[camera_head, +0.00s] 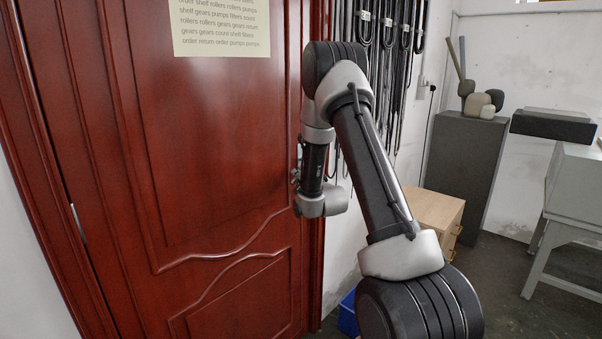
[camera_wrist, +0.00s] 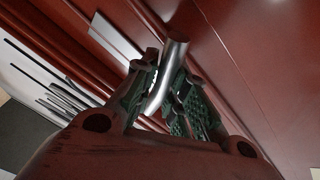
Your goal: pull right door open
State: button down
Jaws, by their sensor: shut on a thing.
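The red wooden door (camera_head: 190,130) fills the left of the head view, with a paper note (camera_head: 220,28) near its top. It also shows in the wrist view (camera_wrist: 265,70). In the wrist view my gripper (camera_wrist: 163,95) is shut on the silver door handle (camera_wrist: 176,50), with a green-padded finger on each side of the bar. In the head view my gripper (camera_head: 297,178) is at the door's right edge, and the handle is mostly hidden behind my wrist. From these views I cannot tell whether the door is ajar.
Cables (camera_head: 405,45) hang on the wall right of the door. A wooden cabinet (camera_head: 433,213), a dark grey pedestal (camera_head: 465,165) with several objects on top, and a grey table (camera_head: 575,185) stand at the right. A blue bin (camera_head: 348,314) is on the floor near the door.

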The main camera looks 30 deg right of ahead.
jog(key=shift+w+d+f+n+t, duration=0.1)
jog(key=shift+d+f+n+t, duration=0.25)
jog(key=shift+f+n, duration=0.45)
jog(key=shift+r+n, duration=0.2)
jog(key=shift+n, duration=0.1)
